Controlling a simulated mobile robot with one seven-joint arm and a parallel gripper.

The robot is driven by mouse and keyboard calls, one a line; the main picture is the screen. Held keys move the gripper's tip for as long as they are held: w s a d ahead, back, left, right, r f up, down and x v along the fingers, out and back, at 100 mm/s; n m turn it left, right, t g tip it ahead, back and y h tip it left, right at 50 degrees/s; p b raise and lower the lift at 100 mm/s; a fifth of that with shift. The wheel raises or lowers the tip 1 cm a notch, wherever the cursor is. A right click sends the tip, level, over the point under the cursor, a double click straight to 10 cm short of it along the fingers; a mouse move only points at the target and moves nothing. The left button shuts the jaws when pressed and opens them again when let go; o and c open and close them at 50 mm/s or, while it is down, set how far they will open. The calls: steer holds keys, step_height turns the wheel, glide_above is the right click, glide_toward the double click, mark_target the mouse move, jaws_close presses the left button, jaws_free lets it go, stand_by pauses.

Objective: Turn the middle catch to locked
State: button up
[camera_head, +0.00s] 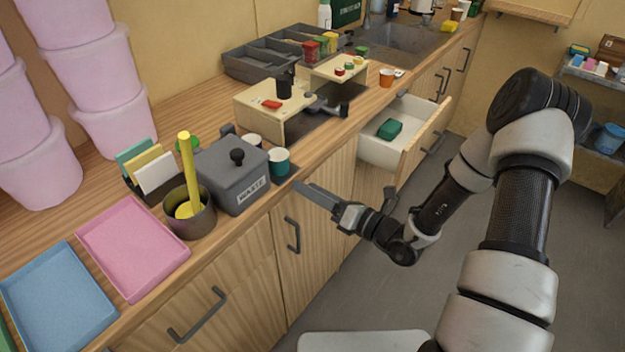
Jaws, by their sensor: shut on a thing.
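My gripper (347,216) is low in front of the counter edge, beyond the cabinet doors. It is shut on a long flat grey bar (316,195), which points left towards the counter edge near the teal cup (279,161). Whether the bar's tip touches the edge cannot be told. I cannot pick out a middle catch or its setting for sure. A dark lever-like part (325,105) with a black end lies beside the beige box (262,122) on the counter.
The grey lidded box (233,178) marked WASTE stands near the counter edge, beside a dark pot (188,214) with a yellow stick. Pink (133,246) and blue (57,300) trays lie left. An open drawer (405,145) holding a green object juts out behind my gripper. Floor is clear right.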

steer(key=shift+s+a+f+m+p, duration=0.15)
steer(key=shift+m+p, duration=0.85)
steer(key=shift+m, duration=0.55)
steer(key=shift+s+a+f+m+p, duration=0.1)
steer(key=shift+s+m+p, duration=0.1)
steer(key=shift+m+p, duration=1.05)
steer(key=shift+s+a+f+m+p, duration=0.15)
steer(key=shift+m+p, duration=0.55)
steer(key=shift+m, duration=1.1)
steer(key=o, duration=1)
steer(key=shift+o, duration=0.2)
steer(key=v, duration=1.7)
steer(key=shift+s+d, duration=0.2)
